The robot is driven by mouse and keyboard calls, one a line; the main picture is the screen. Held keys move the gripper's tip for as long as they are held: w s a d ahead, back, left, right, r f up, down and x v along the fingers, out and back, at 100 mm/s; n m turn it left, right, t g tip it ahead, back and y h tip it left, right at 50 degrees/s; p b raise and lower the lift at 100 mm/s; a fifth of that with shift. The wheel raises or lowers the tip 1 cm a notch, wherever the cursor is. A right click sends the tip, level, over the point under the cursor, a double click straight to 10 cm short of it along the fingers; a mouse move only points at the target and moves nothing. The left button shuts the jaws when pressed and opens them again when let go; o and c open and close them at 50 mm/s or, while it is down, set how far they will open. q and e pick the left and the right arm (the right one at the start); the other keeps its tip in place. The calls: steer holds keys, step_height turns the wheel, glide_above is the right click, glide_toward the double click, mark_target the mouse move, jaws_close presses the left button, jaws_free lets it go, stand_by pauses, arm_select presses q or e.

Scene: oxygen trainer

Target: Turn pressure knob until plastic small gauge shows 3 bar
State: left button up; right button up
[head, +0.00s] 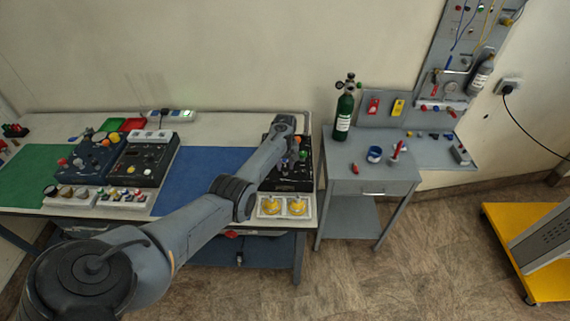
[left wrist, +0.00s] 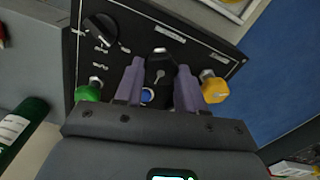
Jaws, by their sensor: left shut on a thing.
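My left gripper (left wrist: 160,70) is over a black control panel (left wrist: 125,28) in the left wrist view. Its two purple fingers stand on either side of a dark knob-like part (left wrist: 160,53) with a silvery edge, and it is shut on this part. I cannot tell for sure that this is the pressure knob. My right gripper is not in view.
A black rotary knob (left wrist: 101,29), a green knob (left wrist: 88,93) and a yellow knob (left wrist: 214,88) sit around the fingers. A white tray with two yellow items (head: 284,207) lies in front of the panel. A green cylinder (head: 344,112) stands right. The blue mat (head: 195,175) is clear.

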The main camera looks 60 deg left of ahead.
arm_select(q)
steer(key=m+p, duration=0.1)
steer(key=m, duration=0.3)
steer(key=m+p, duration=0.1)
steer(key=m, duration=0.1)
steer(key=shift+d+m, duration=0.1)
steer(key=shift+m, duration=0.3)
steer(key=shift+w+m, duration=0.1)
steer(key=shift+m, duration=0.7)
steer(key=o, duration=1.1)
steer(key=shift+c, duration=0.2)
